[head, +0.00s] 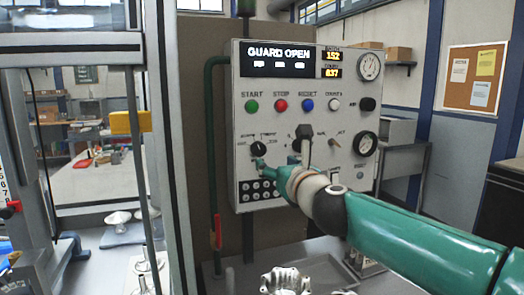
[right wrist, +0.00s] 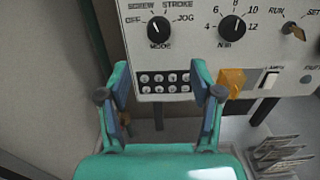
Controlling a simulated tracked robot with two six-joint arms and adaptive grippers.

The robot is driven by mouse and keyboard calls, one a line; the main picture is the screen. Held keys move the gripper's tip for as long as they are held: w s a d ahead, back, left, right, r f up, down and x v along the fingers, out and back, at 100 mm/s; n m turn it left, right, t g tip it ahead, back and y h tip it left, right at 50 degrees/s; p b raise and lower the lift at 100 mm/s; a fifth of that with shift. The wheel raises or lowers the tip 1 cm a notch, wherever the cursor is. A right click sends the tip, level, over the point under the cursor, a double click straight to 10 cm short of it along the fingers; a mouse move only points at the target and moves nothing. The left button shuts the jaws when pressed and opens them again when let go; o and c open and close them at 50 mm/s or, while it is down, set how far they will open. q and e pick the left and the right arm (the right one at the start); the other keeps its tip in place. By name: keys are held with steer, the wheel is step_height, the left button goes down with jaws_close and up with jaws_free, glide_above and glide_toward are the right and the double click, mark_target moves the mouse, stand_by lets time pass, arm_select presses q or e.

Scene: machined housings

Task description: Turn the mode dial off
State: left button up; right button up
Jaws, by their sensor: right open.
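The mode dial (head: 258,149) is a round black knob on the left of the grey control panel, and it also shows at the top of the right wrist view (right wrist: 159,30). Its white mark points up and slightly left, with OFF at its left and JOG at its right; the exact setting is hard to tell. My right gripper (head: 275,163) is in front of the panel, just below the dial. In the right wrist view the gripper (right wrist: 161,93) is open and empty, its fingers wide apart on either side of the row of small sockets. My left gripper is not in view.
The numbered black knob (right wrist: 232,27) is right of the mode dial. An orange block (right wrist: 231,82) sits by the right fingertip. Green, red, blue and white buttons (head: 281,105) line the panel's upper part. A grey post (head: 176,150) stands left of the panel.

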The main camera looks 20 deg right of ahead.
mark_target(260, 152)
steer(key=w+p, duration=0.2)
steer(key=w, duration=0.2)
steer(key=w+p, duration=0.1)
steer(key=w, duration=0.4)
steer(key=shift+w+a+r+p, duration=0.15)
steer(key=shift+w+a+p, duration=0.05)
steer(key=shift+w+p, duration=0.15)
steer(key=shift+w, duration=0.45)
